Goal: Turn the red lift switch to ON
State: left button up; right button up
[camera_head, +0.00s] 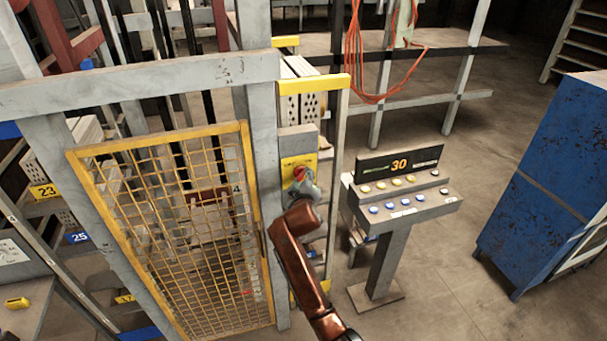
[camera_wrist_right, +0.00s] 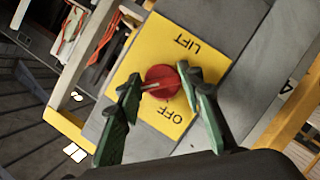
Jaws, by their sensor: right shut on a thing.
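The red lift switch (camera_head: 299,173) is a round knob on a yellow plate (camera_head: 289,163) fixed to a grey post. In the right wrist view the knob (camera_wrist_right: 165,80) sits on the yellow plate (camera_wrist_right: 205,50) between the words LIFT and OFF, which read upside down. A pale mark on the knob points toward the left of that view. My right gripper (camera_head: 304,186) is at the switch; in the wrist view its two green fingers (camera_wrist_right: 160,84) are closed around the knob from both sides. No ON label is visible. My left gripper is not in view.
A yellow mesh gate (camera_head: 190,235) stands left of the post. A control console (camera_head: 402,205) with several buttons and a display reading 30 stands to the right. A blue cabinet (camera_head: 550,180) is at far right. Orange cables (camera_head: 355,60) hang behind. Floor between console and cabinet is clear.

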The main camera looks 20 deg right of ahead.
jog(key=shift+f, duration=0.15)
dwell(0.4)
jog(key=o, duration=1.2)
jog(key=shift+c, duration=0.2)
jog(key=v, duration=1.2)
